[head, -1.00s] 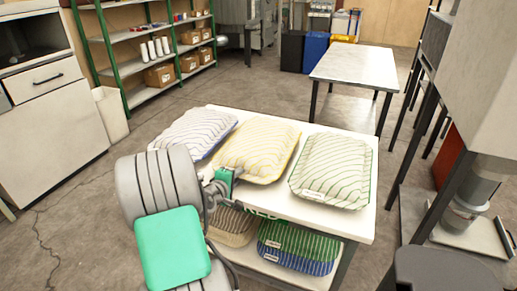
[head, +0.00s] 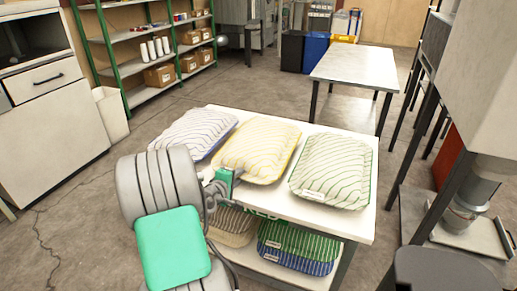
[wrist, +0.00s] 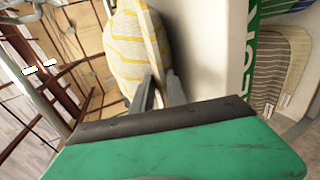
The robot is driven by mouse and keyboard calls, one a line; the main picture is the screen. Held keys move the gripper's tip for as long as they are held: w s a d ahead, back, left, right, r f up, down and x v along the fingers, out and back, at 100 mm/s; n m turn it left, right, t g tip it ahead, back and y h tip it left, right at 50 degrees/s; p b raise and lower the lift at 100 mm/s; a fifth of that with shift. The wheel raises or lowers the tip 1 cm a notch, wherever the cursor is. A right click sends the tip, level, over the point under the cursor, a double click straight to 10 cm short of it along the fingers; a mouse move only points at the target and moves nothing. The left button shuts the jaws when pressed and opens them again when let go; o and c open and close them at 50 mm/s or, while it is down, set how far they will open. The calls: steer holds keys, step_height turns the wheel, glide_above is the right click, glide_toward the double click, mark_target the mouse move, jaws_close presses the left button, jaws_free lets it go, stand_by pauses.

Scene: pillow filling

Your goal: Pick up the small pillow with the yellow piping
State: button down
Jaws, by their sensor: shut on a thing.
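The small pillow with yellow piping (head: 262,146) lies in the middle of the white table top, between two other pillows. It has a pale cover with wavy yellow stripes. It also shows in the wrist view (wrist: 130,50), with its edge running down between the two fingers. My gripper (wrist: 158,92) is shut on that near edge. In the head view, my gripper (head: 222,184) meets the near left corner of the pillow, and my arm partly hides the contact. The pillow looks to be still resting on the table.
A blue-piped pillow (head: 196,132) lies to the left and a green-piped pillow (head: 333,170) to the right on the white table (head: 352,225). More pillows (head: 297,250) lie on its lower shelf. An empty table (head: 366,67) stands behind. Grey machinery (head: 480,80) stands at right.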

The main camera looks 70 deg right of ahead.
step_height(320, 180, up, 45)
steer(key=t+y+p, duration=0.1)
steer(key=y+p, duration=1)
steer(key=p, duration=1.4)
